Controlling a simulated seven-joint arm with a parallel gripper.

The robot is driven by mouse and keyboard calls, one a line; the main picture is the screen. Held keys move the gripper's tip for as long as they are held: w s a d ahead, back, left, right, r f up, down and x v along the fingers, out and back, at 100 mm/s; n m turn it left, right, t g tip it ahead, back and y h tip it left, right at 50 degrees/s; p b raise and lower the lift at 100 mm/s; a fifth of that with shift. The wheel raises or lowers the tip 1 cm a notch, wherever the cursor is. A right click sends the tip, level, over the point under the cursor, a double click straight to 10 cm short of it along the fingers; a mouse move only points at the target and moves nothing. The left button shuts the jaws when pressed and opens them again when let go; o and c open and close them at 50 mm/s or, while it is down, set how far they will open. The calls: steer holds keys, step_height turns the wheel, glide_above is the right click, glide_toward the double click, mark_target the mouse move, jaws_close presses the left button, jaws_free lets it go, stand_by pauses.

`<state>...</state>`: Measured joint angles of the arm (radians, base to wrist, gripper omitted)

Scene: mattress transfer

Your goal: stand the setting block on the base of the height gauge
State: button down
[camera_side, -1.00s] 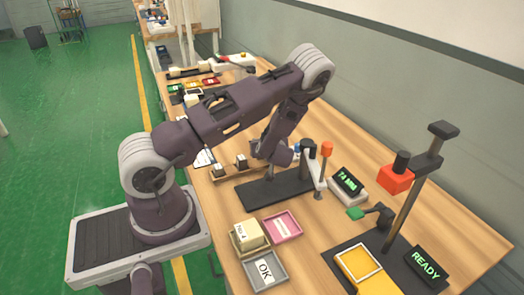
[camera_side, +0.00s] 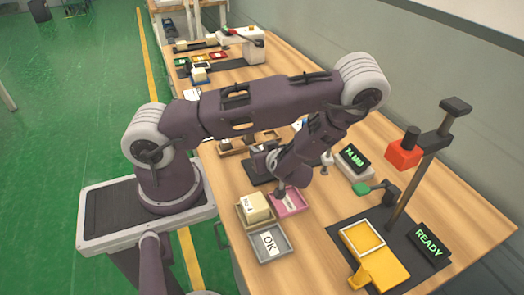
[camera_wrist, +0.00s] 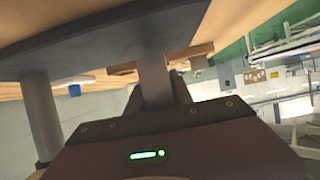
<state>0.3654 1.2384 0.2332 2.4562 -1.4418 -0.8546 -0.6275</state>
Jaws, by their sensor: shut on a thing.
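The height gauge's dark base (camera_side: 254,177) lies on the bench, partly hidden behind my wrist, which also hides most of its column. Its display (camera_side: 354,158) reads 74 MM. The wrist view is upside down: the dark base plate (camera_wrist: 95,38) fills the top and the grey column (camera_wrist: 38,115) stands at left. My gripper (camera_wrist: 160,95) is shut on a grey block (camera_wrist: 152,70), taken as the setting block. The block's far end meets the plate in the picture; whether it touches cannot be told. In the side view my arm hides the block.
A tan tray with a cream block (camera_side: 256,207), a pink tray (camera_side: 292,204) and a grey OK tray (camera_side: 287,245) lie in front of the gauge. A wooden rack (camera_side: 230,147) is behind.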

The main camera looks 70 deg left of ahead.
steer(key=shift+f, duration=0.7)
steer(key=c, duration=1.1)
jaws_free()
steer(key=shift+f, duration=0.15)
steer(key=v, duration=1.2)
steer(key=shift+d, duration=0.1)
